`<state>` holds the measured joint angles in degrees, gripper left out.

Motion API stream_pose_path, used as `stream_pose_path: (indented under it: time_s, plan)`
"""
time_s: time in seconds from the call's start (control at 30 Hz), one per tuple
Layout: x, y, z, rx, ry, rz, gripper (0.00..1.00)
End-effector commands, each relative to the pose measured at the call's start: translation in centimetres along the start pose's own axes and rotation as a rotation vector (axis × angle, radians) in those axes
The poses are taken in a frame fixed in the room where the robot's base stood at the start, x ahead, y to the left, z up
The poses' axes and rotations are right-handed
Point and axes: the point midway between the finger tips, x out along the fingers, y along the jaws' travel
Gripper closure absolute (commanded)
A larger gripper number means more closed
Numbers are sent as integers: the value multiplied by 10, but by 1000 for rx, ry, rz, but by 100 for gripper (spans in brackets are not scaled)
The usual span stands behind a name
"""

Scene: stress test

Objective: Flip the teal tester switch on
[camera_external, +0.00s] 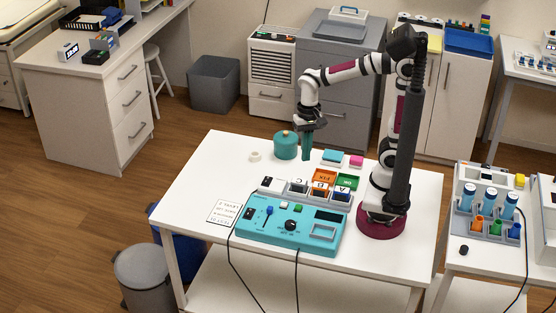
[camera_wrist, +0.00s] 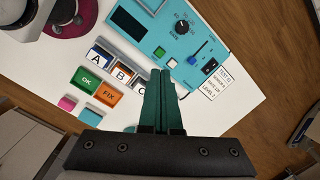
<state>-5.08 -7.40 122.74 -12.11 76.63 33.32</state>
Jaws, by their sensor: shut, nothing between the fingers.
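The teal tester (camera_external: 285,236) lies at the front of the white table, and also shows at the top of the wrist view (camera_wrist: 157,42). A small black switch (camera_external: 249,213) sits at its left end; the wrist view shows it (camera_wrist: 209,67) beside a blue slider (camera_wrist: 194,59). I cannot tell the switch's position. The tester also carries a black dial (camera_external: 291,226) and a dark display (camera_external: 328,216). My gripper (camera_external: 306,158) points down above the table, behind the tester and apart from it. Its teal fingers (camera_wrist: 160,72) are shut and empty.
Labelled bins A, B and C (camera_wrist: 97,57) stand between my gripper and the tester, with green OK (camera_wrist: 87,82) and orange FIX (camera_wrist: 107,95) trays beside them. A teal pot (camera_external: 286,147) stands behind. A printed card (camera_external: 225,211) lies left of the tester. The table's left side is clear.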

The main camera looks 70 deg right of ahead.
Motion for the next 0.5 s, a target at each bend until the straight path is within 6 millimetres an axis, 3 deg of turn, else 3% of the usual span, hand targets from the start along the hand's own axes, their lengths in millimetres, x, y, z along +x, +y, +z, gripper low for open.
stream_pose_path:
  time_s: [0.03,0.1,0.2,0.33,0.5]
  plan:
    - [5,-32,-11,100,-1,7,100]
    - [14,-73,-25,255,4,4,100]
    - [32,-120,-37,440,8,0,100]
    - [52,-155,-45,584,12,-6,100]
    - [57,-165,-47,633,13,-11,100]
